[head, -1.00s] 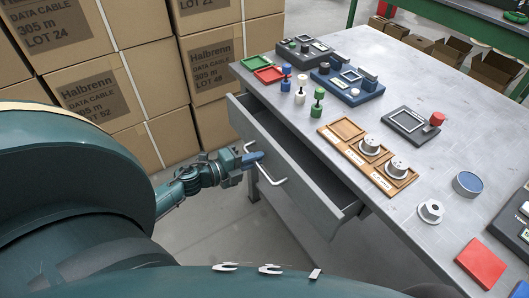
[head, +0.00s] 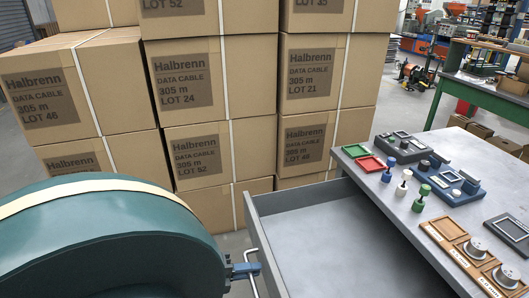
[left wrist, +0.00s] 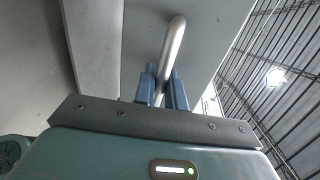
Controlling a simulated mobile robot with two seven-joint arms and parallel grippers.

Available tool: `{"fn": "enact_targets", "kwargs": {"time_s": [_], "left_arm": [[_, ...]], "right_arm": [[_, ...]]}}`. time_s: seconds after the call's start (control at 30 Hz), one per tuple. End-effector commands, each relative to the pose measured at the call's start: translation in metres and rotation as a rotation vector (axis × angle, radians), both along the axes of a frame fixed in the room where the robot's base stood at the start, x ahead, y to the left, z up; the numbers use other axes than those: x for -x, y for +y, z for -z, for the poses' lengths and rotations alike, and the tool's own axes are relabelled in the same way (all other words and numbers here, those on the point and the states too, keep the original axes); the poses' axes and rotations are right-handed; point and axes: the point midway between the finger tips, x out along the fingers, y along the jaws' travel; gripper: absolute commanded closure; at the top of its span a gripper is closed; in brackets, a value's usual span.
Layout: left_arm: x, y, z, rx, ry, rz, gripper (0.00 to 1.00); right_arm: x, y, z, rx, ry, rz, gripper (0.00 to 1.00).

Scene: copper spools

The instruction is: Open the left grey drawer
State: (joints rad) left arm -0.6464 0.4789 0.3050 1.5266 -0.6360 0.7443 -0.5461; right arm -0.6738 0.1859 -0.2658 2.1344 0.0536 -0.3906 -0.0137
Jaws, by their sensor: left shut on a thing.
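The grey drawer (head: 335,230) stands well out from the table at the bottom middle of the head view, and its inside looks empty. Its bar handle (head: 252,283) is on the front panel. My right gripper is in no view.
The metal table (head: 405,205) bears red and green trays, coloured posts, dark blocks and wooden trays with spools. Stacked cable boxes (head: 200,100) stand behind the drawer. A green-framed bench (head: 480,100) is at the back right.

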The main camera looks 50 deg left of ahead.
Motion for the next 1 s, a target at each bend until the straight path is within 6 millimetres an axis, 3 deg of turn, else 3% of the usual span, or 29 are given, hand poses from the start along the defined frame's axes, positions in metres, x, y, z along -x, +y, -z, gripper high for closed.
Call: {"fn": "enact_targets", "kwargs": {"time_s": [0.2,0.57,0.6,0.77,1.0], "left_arm": [[0.0101,0.0042,-0.0004,0.001,-0.001,0.001,1.00],[0.0106,0.0043,-0.0003,0.001,-0.001,0.001,1.00],[0.0105,0.0043,-0.0003,0.001,-0.001,0.001,0.84],[0.0104,0.0043,-0.0002,0.001,-0.001,0.001,0.71],[0.0107,0.0045,-0.0002,0.001,-0.001,0.001,0.69]], "right_arm": [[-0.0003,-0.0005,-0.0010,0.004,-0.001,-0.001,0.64],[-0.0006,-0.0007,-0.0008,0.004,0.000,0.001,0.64],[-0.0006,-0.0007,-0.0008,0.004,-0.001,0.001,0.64],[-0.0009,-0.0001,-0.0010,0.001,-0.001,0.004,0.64],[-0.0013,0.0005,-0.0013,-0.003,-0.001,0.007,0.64]]}}
